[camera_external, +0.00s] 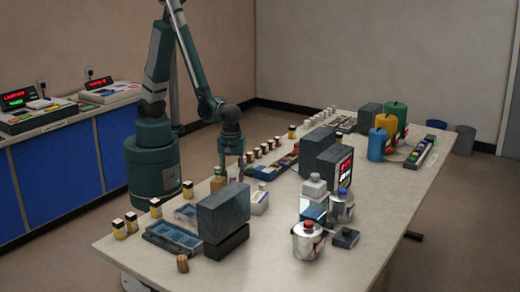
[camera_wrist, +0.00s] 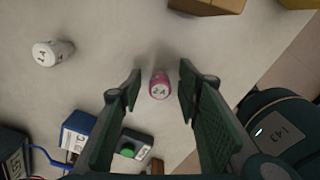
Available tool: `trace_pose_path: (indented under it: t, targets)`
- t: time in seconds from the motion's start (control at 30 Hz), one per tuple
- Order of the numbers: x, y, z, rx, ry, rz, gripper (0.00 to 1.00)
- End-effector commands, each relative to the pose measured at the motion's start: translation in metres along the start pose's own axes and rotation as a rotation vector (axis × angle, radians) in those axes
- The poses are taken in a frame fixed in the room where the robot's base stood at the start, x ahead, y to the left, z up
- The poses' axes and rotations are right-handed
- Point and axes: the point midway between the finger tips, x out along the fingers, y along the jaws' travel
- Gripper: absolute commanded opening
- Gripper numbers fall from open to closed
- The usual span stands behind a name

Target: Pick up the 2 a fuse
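In the wrist view, a small pink-sided fuse (camera_wrist: 159,88) with a white top stands upright on the pale table; its label looks like 2 A. My gripper (camera_wrist: 160,74) is open, with one finger on each side of the fuse. A visible gap separates the fuse from both fingers. In the external view, my gripper (camera_external: 231,168) points down over the table's near-arm edge, and the pink fuse cannot be made out there.
A blue box (camera_wrist: 77,133) and a device with a green button (camera_wrist: 131,146) lie close to the left finger. A tan box (camera_wrist: 207,6) is at the top. In the external view, a dark grey block (camera_external: 224,212) and a brown-topped bottle (camera_external: 217,180) stand near my gripper.

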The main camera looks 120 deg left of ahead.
Motion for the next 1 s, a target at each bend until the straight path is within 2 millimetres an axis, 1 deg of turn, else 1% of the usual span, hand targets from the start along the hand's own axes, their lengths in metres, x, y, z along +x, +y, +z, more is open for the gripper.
trace_pose_path:
  t: [0.5, 0.57, 0.7, 0.73, 1.0]
  targets:
    - [0.0, 0.0, 0.0, 0.0, 0.0, 0.0, 0.34]
    - [0.0, 0.0, 0.0, 0.0, 0.0, 0.0, 0.27]
    - [0.0, 0.0, 0.0, 0.0, 0.0, 0.0, 0.09]
    - [0.0, 0.0, 0.0, 0.0, 0.0, 0.0, 0.06]
    - [0.0, 0.0, 0.0, 0.0, 0.0, 0.0, 0.06]
